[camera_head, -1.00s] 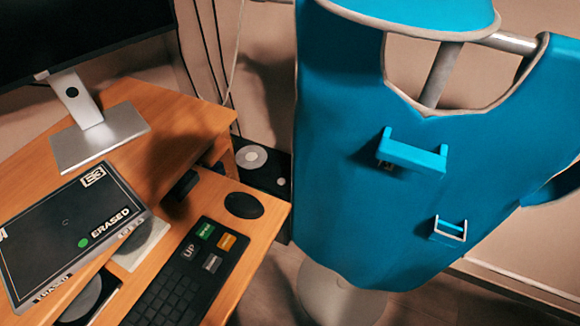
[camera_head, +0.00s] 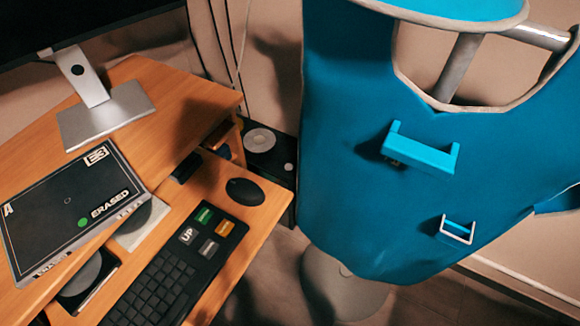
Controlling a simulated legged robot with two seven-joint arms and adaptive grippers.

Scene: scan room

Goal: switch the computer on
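A black monitor (camera_head: 70,22) on a silver stand (camera_head: 105,115) stands on the wooden desk at the upper left; its visible screen is dark. A black keyboard (camera_head: 160,285) with green, orange and grey keys and one marked "UP" lies on the lower shelf, with a black mouse (camera_head: 245,191) beside it. A black box (camera_head: 277,172) with a round grey disc and a small light round spot on top stands behind the desk's right side. I cannot tell whether it is the computer; the desk and the blue garment hide parts of it. Neither gripper is in view.
A large blue vest-like garment (camera_head: 350,190) with two handles hangs on a stand (camera_head: 345,290) at the right. A black panel marked "ERASED" (camera_head: 70,205) lies on the wooden desk (camera_head: 185,90). Some floor (camera_head: 430,298) shows at the lower right.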

